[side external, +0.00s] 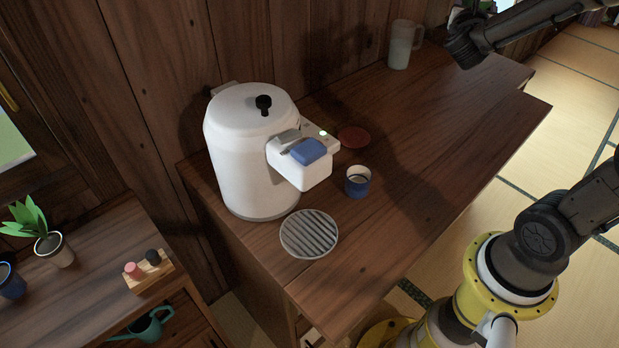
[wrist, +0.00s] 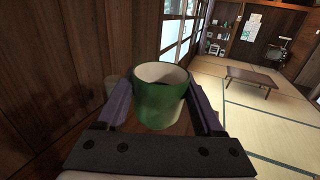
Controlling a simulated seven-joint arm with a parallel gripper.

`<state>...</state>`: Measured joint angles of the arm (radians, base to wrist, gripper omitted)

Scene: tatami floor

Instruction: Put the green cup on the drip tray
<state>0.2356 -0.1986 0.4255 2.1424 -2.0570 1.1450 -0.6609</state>
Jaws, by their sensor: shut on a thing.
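The green cup (wrist: 158,106) is upright between the two purple fingers of my gripper (wrist: 161,100) in the wrist view, and the gripper is shut on it. Its pale inside shows through the open top. In the side external view the green cup cannot be made out, and my arm reaches in at the top right over the far end of the counter. The drip tray, a round grey slatted disc (side external: 309,234), lies bare on the counter in front of the white dispenser, far from my gripper.
The white dispenser (side external: 245,160) with a blue lever (side external: 308,151) stands behind the tray. A blue cup (side external: 357,187) stands right of the tray, near a dark red disc (side external: 354,137). A pale jug (side external: 401,50) stands by the wall. The counter's right part is mostly clear.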

